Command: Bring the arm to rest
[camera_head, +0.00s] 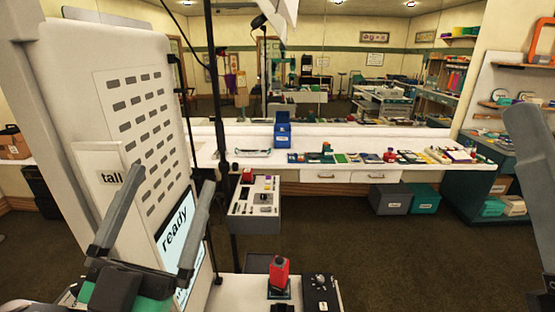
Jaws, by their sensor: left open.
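My left gripper (172,175) is in the lower left of the head view. Its two grey fingers stand wide apart and point up, with nothing between them. It is in front of a tall white panel (88,50) that bears rows of grey labels, a "tall" card (110,178) and a screen reading "ready" (174,231). I cannot tell whether the fingers touch the panel. A large grey part of my own body cuts in at the right edge.
A red block (278,272) stands on a white surface (228,290) at the bottom centre. A long white counter (335,170) with small items and a blue box (282,135) runs along the back. Open floor (400,255) lies at right.

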